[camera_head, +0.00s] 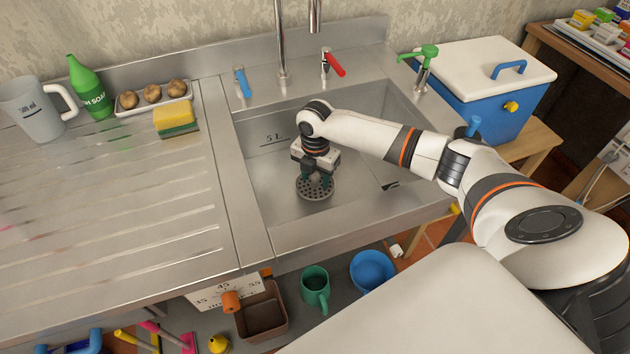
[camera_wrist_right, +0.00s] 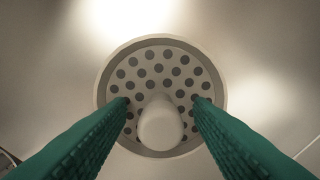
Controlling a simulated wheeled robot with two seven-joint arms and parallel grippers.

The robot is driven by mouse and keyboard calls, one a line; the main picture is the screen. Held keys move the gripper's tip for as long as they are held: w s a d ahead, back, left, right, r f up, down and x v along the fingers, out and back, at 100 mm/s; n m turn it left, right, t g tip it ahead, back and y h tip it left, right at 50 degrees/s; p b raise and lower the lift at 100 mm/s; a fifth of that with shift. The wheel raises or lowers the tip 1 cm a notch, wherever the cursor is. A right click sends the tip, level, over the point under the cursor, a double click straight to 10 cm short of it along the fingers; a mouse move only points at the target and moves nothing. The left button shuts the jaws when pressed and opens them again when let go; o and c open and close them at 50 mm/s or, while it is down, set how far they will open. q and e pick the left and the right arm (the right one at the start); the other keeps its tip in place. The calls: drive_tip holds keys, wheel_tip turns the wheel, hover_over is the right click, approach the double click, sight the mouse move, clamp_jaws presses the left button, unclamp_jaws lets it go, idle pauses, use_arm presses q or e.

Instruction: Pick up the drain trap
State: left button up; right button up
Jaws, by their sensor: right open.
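The drain trap (camera_head: 314,188) is a round grey strainer disc with dark holes, lying on the floor of the steel sink basin (camera_head: 270,200). In the right wrist view the drain trap (camera_wrist_right: 150,75) shows a pale rounded knob (camera_wrist_right: 160,124) standing up from it. My right gripper (camera_head: 316,180) points down into the basin, right over the drain trap. In the wrist view its two green fingers (camera_wrist_right: 160,110) are apart, one on each side of the knob, with gaps showing beside it. I cannot tell how far down the fingertips reach. My left gripper is not in view.
The tall faucet (camera_head: 283,50) rises behind the basin, with blue (camera_head: 242,82) and red (camera_head: 333,64) handles. A grey jug (camera_head: 35,108), green soap bottle (camera_head: 88,88) and sponge (camera_head: 176,120) stand on the left drainboard. A blue cooler (camera_head: 490,100) is at the right.

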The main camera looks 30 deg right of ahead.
drive_tip(key=shift+c, duration=0.2)
clamp_jaws()
